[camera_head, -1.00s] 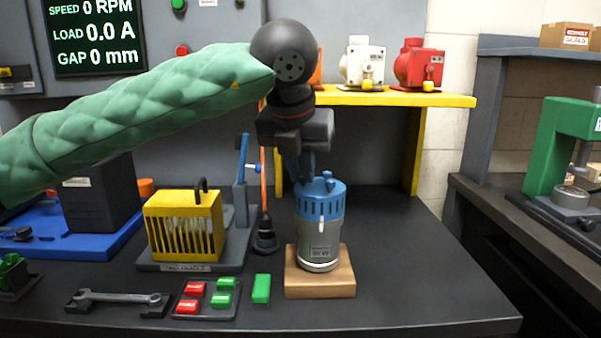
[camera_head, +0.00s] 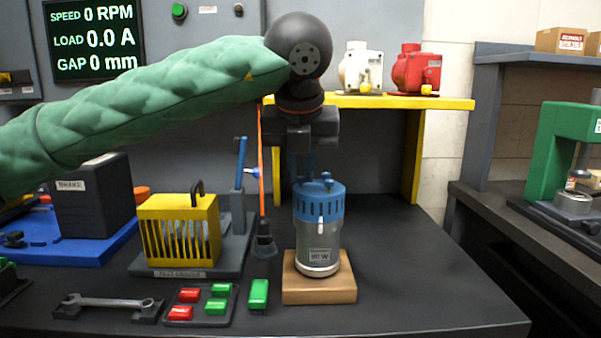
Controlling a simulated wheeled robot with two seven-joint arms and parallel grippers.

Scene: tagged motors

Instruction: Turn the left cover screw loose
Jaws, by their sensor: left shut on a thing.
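The motor (camera_head: 318,238) stands upright on a wooden block (camera_head: 320,291), with a grey body and a blue slotted cover (camera_head: 320,206). A blue screw knob (camera_head: 327,177) shows at the right of the cover's top. My left gripper (camera_head: 301,173) points down onto the left of the cover's top, its fingers shut on the left cover screw. The fingers hide most of that screw, so how far it is turned cannot be seen. My right gripper is not in view.
A yellow cage (camera_head: 180,232) and an upright blue-handled lever (camera_head: 240,170) stand left of the motor. A wrench (camera_head: 108,302) and red and green blocks (camera_head: 258,293) lie in front. A yellow shelf (camera_head: 385,101) is behind. The bench right of the motor is clear.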

